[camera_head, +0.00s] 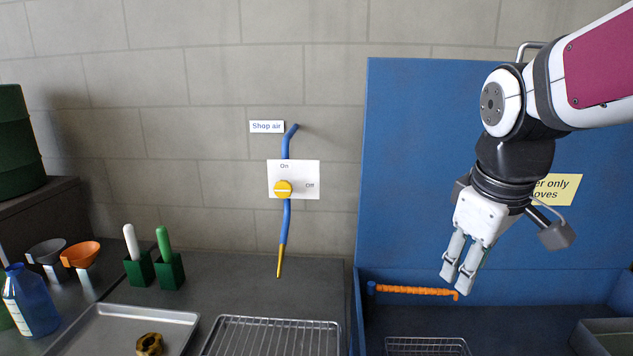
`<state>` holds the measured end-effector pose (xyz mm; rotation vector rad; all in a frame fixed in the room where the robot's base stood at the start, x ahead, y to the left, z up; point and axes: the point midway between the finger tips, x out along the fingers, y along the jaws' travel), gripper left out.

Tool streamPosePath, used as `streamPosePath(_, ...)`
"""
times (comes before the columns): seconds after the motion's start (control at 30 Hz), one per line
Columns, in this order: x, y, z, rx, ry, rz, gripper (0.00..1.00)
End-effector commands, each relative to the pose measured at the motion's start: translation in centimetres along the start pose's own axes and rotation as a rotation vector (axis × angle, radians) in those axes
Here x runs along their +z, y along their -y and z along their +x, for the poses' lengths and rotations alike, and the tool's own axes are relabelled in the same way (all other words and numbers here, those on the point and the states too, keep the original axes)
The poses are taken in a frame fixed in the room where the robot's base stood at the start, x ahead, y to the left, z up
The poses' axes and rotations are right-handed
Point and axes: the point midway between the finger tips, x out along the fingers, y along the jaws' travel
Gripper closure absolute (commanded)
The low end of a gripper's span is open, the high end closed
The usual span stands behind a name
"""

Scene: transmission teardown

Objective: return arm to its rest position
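My arm reaches in from the upper right, and my gripper (456,281) hangs down from it with its fingers pointing down and slightly left. It is in front of the blue panel (425,150), above an orange rod-like nozzle (415,290). The two fingers are side by side with a narrow gap. I see nothing held between them. Whether they are fully shut is not clear from this angle.
A yellow valve knob (282,188) is on the wall. On the bench are a metal tray (188,318) with a brown ring (149,344), a wire rack (270,336), green brush holders (168,269), funnels (80,254) and a blue bottle (30,301). A wire basket (425,343) is below my gripper.

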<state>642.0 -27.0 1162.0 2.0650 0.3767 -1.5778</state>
Motion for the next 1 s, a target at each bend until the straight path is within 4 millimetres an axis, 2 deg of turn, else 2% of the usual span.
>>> streamPosePath(0.03, 1.3, 1.1, -1.1, 0.004, -0.011, 0.047, 0.65)
streamPosePath(0.2, 5.2, 4.4, -3.0, -0.003, -0.039, 0.224, 0.65)
streamPosePath(0.5, 11.1, 9.4, -4.2, -0.038, -0.084, 0.498, 0.65)
streamPosePath(0.7, 12.7, 10.8, -4.1, -0.054, -0.095, 0.578, 0.65)
streamPosePath(1.0, 12.8, 10.9, -4.0, -0.056, -0.095, 0.587, 0.65)
